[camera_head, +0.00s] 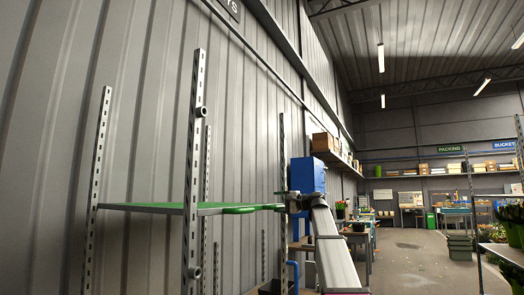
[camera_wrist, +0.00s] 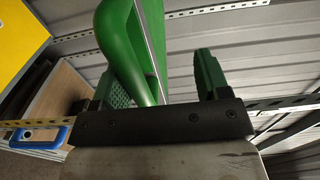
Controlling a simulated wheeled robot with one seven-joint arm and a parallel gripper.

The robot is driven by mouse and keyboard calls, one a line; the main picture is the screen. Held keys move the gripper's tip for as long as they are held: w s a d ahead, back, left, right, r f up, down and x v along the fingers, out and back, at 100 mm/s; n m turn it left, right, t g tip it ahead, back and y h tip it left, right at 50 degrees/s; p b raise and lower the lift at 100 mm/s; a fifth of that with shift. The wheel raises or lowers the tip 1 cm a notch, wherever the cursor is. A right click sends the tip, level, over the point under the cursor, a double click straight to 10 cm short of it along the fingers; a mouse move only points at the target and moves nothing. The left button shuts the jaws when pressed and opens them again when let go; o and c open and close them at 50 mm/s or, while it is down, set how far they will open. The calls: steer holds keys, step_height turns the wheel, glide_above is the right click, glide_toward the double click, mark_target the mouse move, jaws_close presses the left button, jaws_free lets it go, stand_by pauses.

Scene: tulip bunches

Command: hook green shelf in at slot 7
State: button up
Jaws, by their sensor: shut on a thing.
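The green shelf (camera_head: 160,208) is a flat, roughly level panel among the slotted metal uprights in the head view. A rounded green loop handle (camera_wrist: 122,42) on its near end shows in the wrist view. My gripper (camera_head: 286,205) is at the shelf's right end, shut on that handle; its fingers also show in the wrist view (camera_wrist: 155,70). The front upright (camera_head: 193,150) crosses in front of the shelf, and the left upright (camera_head: 97,165) stands at its left end. I cannot tell whether the shelf's hooks sit in any slots, and no slot number is readable.
Another slotted upright (camera_head: 283,140) stands close to my gripper. The corrugated wall (camera_head: 60,110) is behind the frame. A wall shelf with boxes (camera_head: 325,142) and tables lie farther right. The aisle floor (camera_head: 415,265) is open.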

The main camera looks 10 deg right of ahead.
steer(key=v, duration=0.8)
stand_by(0.4)
steer(key=s+a+f+g+h, duration=0.2)
steer(key=a+f, duration=0.1)
steer(key=f, duration=1.2)
steer(key=s+a+f+n+g+h, duration=0.1)
steer(key=a+f+h, duration=0.25)
steer(key=f, duration=1.15)
steer(key=s+a+f+g+h, duration=0.2)
steer(key=a+f, duration=0.1)
steer(key=f, duration=1.2)
steer(key=s+a+f+n+g+h, duration=0.1)
steer(key=s+f+n+g+h, duration=0.1)
steer(key=s+f, duration=1)
steer(key=s+a+f+n+g+h, duration=0.2)
steer(key=s+f+n+g+h, duration=0.1)
steer(key=s+f, duration=0.9)
step_height(320, 180, down, 5)
steer(key=shift+s+f+n+g+h, duration=0.1)
steer(key=shift+s+n+g+h, duration=0.4)
steer(key=shift+h, duration=0.55)
